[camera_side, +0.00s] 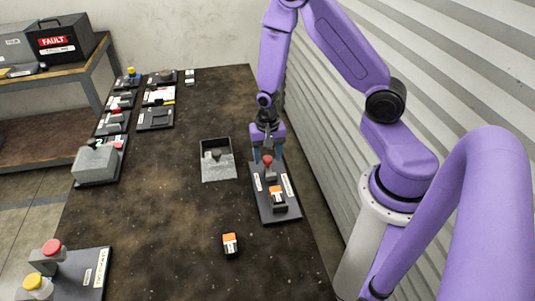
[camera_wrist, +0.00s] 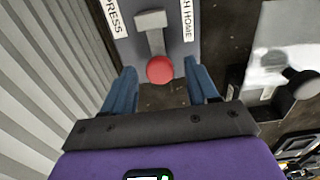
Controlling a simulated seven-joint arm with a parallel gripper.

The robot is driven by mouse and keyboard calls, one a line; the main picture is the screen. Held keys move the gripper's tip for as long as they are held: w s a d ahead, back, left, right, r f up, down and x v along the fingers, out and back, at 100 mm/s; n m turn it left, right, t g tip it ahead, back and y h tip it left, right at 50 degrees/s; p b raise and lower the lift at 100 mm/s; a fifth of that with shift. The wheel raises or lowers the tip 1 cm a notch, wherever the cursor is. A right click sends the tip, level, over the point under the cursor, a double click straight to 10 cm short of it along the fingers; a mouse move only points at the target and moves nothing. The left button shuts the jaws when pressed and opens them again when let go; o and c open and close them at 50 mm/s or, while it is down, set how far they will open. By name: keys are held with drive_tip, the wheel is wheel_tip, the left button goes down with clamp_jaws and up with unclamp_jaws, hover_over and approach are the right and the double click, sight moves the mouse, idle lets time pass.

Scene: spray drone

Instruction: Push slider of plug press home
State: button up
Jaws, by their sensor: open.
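The plug press (camera_side: 286,214) is a dark board with white labels near the right table edge. Its slider ends in a red knob (camera_side: 267,160) on the board's far side. In the wrist view the red knob (camera_wrist: 160,69) sits on a grey stem below a grey block (camera_wrist: 151,20). My gripper (camera_side: 267,158) is over the far end of the press. Its blue fingers (camera_wrist: 160,72) are open, one on each side of the knob with a visible gap at each side.
A loose orange and black block (camera_side: 230,244) lies nearer the camera. Several devices line the left table edge, and a board with red and yellow knobs (camera_side: 88,275) is at the front left. A corrugated wall is at right.

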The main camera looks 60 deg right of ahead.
sight(271, 175)
clamp_jaws()
drive_tip(key=shift+s+a, duration=1.95)
unclamp_jaws()
drive_tip(key=shift+r, duration=0.15)
wheel_tip(271, 175, up, 17)
